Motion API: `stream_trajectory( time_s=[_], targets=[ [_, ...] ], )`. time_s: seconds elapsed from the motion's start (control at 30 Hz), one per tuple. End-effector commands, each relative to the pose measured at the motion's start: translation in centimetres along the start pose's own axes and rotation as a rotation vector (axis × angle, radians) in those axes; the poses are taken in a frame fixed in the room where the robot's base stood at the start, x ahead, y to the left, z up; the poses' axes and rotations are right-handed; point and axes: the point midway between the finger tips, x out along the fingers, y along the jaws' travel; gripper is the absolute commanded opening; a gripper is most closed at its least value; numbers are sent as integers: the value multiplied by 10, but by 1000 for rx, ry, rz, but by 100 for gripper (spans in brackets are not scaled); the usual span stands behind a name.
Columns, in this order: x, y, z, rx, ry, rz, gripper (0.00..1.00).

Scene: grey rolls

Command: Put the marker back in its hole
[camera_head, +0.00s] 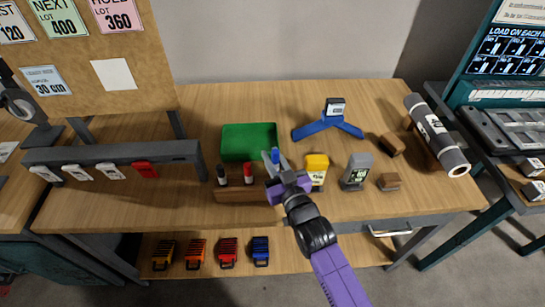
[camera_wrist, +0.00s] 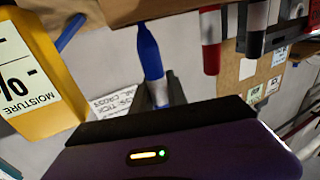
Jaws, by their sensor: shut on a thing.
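A blue marker (camera_wrist: 150,52) is between the fingers of my gripper (camera_wrist: 163,95), which is shut on it. In the head view the marker's blue part (camera_head: 275,155) shows at the fingertips of my gripper (camera_head: 271,162). A wooden block (camera_head: 238,195) stands at the front of the table, with a black marker (camera_head: 221,175) and a red marker (camera_head: 249,174) upright in it. My gripper is at the block's right end. In the wrist view the marker's far end is close to the wooden block (camera_wrist: 95,12); I cannot tell whether they touch. The hole is hidden.
A green tray (camera_head: 230,154) lies behind the block. A yellow moisture meter (camera_head: 317,163) stands close on the gripper's right, with a grey device (camera_head: 356,168) beyond it. A blue stand (camera_head: 328,124) is behind. A grey roll (camera_head: 437,135) lies at the right.

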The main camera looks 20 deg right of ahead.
Motion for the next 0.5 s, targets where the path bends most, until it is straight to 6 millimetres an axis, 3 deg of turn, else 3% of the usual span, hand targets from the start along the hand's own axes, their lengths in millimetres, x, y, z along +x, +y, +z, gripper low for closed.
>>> stream_trajectory(
  time_s=[0.5],
  targets=[
    [0,0,13,0,0,0,0]
  ],
)
